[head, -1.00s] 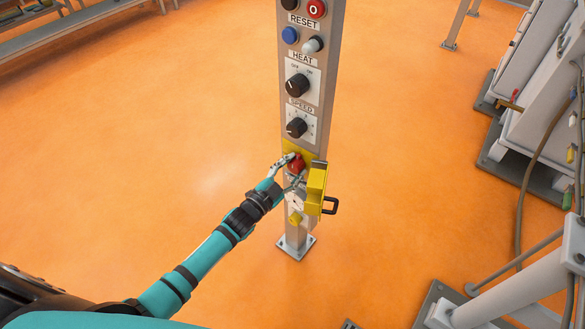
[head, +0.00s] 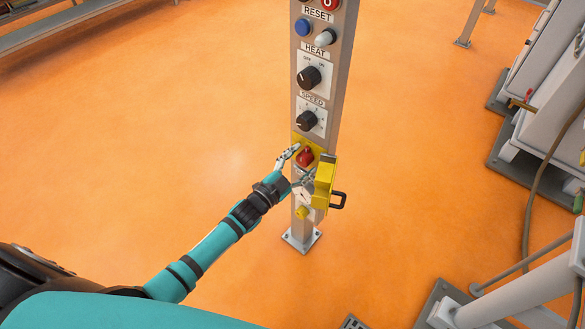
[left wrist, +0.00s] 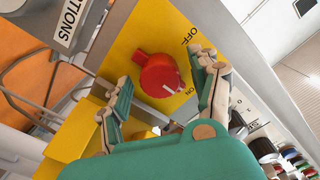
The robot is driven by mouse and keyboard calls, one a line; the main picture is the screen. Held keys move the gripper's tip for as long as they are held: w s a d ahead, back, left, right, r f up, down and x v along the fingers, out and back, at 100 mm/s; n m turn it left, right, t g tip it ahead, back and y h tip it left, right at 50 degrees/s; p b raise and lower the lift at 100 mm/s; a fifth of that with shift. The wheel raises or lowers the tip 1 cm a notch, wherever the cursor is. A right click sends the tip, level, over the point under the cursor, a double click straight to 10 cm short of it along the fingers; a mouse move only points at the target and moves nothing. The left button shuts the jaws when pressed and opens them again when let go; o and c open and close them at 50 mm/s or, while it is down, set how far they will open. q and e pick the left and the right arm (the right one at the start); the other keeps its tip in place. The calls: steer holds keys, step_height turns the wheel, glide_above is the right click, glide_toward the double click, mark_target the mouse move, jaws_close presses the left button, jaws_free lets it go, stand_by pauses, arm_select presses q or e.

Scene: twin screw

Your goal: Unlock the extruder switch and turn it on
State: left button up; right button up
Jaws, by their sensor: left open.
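The red extruder switch knob (head: 305,158) sits on a yellow plate low on the grey post. In the left wrist view, the knob (left wrist: 160,76) has a white mark on its lower right side, and the plate carries the words OFF and ON. My right gripper is not in view.
The post (head: 341,60) carries the HEAT dial (head: 309,77), the SPEED dial (head: 307,120) and several buttons above the switch. Machinery (head: 535,120) stands at the right. The orange floor (head: 150,130) left of the post is clear.

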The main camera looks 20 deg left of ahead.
arm_select(q)
steer(key=v, duration=1.1)
steer(key=shift+s, duration=0.35)
steer(key=s+a+f+n+g+y, duration=0.25)
steer(key=s+f, duration=0.25)
steer(key=f, duration=0.4)
steer(key=s+a+f+n+g+y+p, duration=0.1)
steer(key=s+f+g, duration=0.25)
steer(key=f, duration=0.65)
steer(key=s+a+f+n+g+y, duration=0.1)
steer(key=s+f+n+g+y, duration=0.1)
steer(key=s+f, duration=0.5)
steer(key=s+f+n+g, duration=0.1)
steer(key=s+f+g, duration=0.1)
steer(key=s+f, duration=0.3)
steer(key=s+d+f+n+g, duration=0.1)
steer(key=s+f+g, duration=0.2)
steer(key=s, duration=0.8)
steer(key=s+f+n+g, duration=0.1)
steer(key=s+f+g, duration=0.2)
steer(key=s+f, duration=0.4)
steer(key=shift+s+d+y+p, duration=0.35)
steer(key=shift+s+d, duration=0.05)
steer(key=shift+s, duration=0.4)
